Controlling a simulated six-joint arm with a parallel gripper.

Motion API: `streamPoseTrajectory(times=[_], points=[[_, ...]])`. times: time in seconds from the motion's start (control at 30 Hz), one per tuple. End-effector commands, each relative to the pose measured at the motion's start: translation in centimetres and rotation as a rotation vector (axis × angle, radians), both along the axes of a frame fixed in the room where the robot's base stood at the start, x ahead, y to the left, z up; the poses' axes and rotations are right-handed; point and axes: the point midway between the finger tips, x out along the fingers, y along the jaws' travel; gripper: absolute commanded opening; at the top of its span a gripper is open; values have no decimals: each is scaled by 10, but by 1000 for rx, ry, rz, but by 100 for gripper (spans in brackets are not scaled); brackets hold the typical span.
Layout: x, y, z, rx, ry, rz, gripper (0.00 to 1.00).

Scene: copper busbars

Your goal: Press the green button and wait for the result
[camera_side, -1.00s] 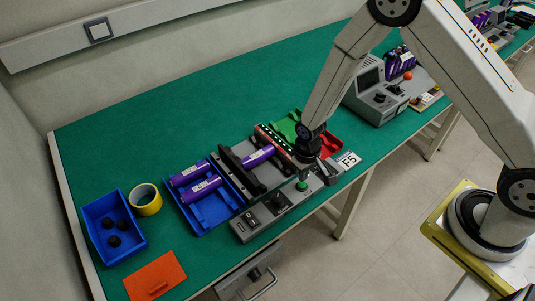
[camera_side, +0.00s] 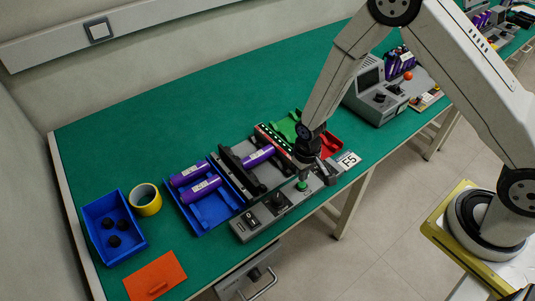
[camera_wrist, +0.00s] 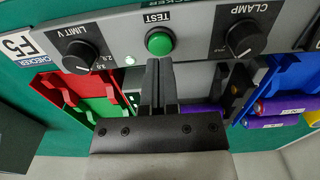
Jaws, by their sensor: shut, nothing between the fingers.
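The green button (camera_wrist: 160,43) sits under the label TEST on the grey checker panel (camera_wrist: 200,35), between the LIMIT V and CLAMP knobs. It also shows in the side view (camera_side: 302,185), directly below my gripper. My gripper (camera_wrist: 159,62) is shut and empty. In the wrist view its fingertips end just beside the button; I cannot tell whether they touch it. A purple cell (camera_side: 257,157) lies in the checker's fixture.
A blue tray (camera_side: 226,212) with two purple cells stands left of the checker. Green (camera_side: 284,127) and red (camera_side: 331,143) trays lie behind and right. A blue bin (camera_side: 91,213), yellow tape (camera_side: 147,200) and orange plate (camera_side: 160,273) are at the far left. The mat's back is clear.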

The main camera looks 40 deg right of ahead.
Motion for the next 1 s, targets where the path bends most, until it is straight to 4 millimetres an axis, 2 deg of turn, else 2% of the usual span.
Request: streamPoseTrajectory(times=[1.0], points=[[0,0,-6,0,1,0,0]])
